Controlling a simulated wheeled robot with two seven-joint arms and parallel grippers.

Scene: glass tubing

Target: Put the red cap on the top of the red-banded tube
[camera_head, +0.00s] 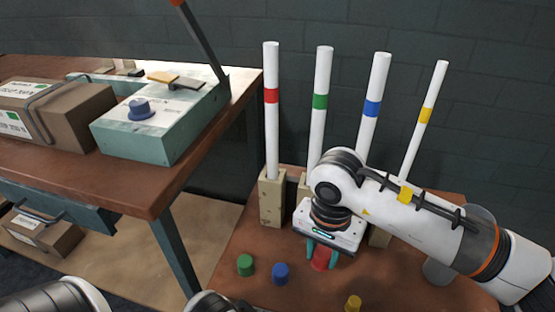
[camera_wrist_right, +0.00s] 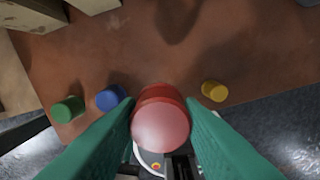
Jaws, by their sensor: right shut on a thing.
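The red cap (camera_head: 320,258) is between the teal fingers of my right gripper (camera_head: 322,256), low over the front of the small brown table. In the right wrist view the red cap (camera_wrist_right: 160,120) sits between both fingers of the gripper (camera_wrist_right: 162,128), which touch its sides. I cannot tell whether the cap still touches the table. The red-banded tube (camera_head: 271,110) stands upright in a beige block (camera_head: 272,200) at the back left, and its top shows no cap. The gripper is in front of and below that top. My left gripper is not in view.
Green (camera_head: 245,265), blue (camera_head: 280,273) and yellow (camera_head: 353,303) caps lie near the gripper. A workbench (camera_head: 160,200) with a teal box (camera_head: 160,125) is at left.

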